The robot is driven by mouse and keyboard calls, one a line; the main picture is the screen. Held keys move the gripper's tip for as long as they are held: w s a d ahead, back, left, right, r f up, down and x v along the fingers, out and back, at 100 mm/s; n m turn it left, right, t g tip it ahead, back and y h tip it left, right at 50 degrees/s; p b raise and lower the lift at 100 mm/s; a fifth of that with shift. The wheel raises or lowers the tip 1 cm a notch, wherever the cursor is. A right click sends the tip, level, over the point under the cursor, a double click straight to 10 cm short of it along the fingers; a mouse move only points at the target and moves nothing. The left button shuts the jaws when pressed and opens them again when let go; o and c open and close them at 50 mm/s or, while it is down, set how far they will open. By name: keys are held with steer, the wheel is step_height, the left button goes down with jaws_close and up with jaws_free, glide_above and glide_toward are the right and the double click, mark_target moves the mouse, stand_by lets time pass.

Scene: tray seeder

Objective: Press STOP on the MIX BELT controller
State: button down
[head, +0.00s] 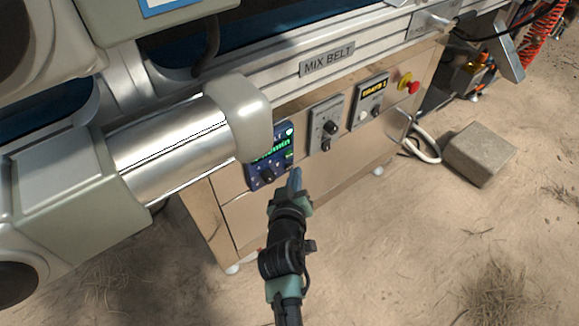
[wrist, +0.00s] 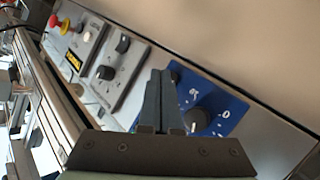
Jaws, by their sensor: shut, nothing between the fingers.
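The MIX BELT label (head: 328,63) is on the metal rail above a row of controllers. The blue controller (head: 283,158) has a green lit display, small buttons and a dark knob; part of it is behind my arm. In the wrist view its blue face (wrist: 226,98) shows a black knob (wrist: 200,121) and a white "0" mark. No STOP lettering is readable. My gripper (head: 295,176) is shut and empty, its fingertips in front of the cabinet just right of the blue controller's lower part. In the wrist view the fingers (wrist: 160,78) cover the blue panel's left part.
A grey knob panel (head: 318,114) and a panel with a yellow display (head: 371,88) sit to the right. A red button (head: 413,88) on yellow lies beyond. A concrete block (head: 480,152) and pale hose (head: 424,146) are on the ground. Open ground lies in front.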

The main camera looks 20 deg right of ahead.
steer(key=shift+w+a+b, duration=0.1)
steer(key=shift+w+b, duration=0.2)
steer(key=shift+w, duration=0.1)
stand_by(0.4)
steer(key=shift+s, duration=0.1)
steer(key=shift+s+d+p, duration=0.25)
steer(key=shift+s+p, duration=0.3)
steer(key=shift+s, duration=0.15)
steer(key=shift+s, duration=0.1)
steer(key=shift+s+d+p, duration=0.3)
steer(key=shift+s+p, duration=0.3)
steer(key=shift+s, duration=0.15)
steer(key=shift+s+d+p, duration=0.25)
steer(key=shift+s+p, duration=0.3)
steer(key=shift+s, duration=0.2)
steer(key=shift+s+d+p, duration=0.3)
steer(key=shift+s+p, duration=0.3)
steer(key=shift+s, duration=0.15)
